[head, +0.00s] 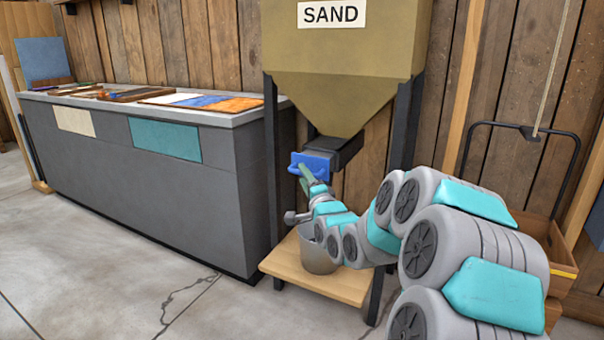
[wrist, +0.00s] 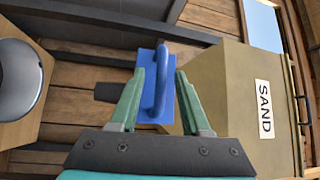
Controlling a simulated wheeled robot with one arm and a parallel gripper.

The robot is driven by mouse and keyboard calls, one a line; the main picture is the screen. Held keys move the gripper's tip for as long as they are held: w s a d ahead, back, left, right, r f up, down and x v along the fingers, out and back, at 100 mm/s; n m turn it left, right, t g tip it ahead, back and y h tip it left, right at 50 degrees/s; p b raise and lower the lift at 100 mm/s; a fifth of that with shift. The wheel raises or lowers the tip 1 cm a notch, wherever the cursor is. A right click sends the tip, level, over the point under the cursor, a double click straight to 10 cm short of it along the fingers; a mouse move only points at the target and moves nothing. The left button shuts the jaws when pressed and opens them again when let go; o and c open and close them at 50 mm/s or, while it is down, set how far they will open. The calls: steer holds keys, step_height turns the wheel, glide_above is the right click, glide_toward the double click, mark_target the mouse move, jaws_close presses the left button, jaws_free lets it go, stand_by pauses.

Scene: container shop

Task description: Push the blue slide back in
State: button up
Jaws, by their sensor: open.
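The blue slide (head: 318,163) is a flat plate with a loop handle, at the front of the dark outlet under the sand hopper (head: 345,90). It also shows in the wrist view (wrist: 148,62), with its handle upright in the middle of the picture. How far it stands out of the outlet is hard to tell. My gripper (wrist: 163,75) is open, with its green fingers on either side of the handle. Whether they touch it I cannot tell. In the head view my gripper (head: 306,178) is right at the slide and hides part of it.
A metal bucket (head: 318,255) stands below the outlet on a wooden shelf (head: 350,288), partly behind my arm. Dark hopper legs (head: 271,150) stand close by. A long grey counter (head: 140,165) is at left. The floor in front of it is clear.

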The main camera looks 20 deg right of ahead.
steer(key=shift+w+d+r, duration=0.1)
steer(key=shift+w+r, duration=0.05)
steer(key=shift+w, duration=0.45)
steer(key=shift+w+d+r, duration=0.1)
steer(key=shift+w, duration=0.5)
steer(key=shift+c, duration=0.2)
jaws_close()
stand_by(0.4)
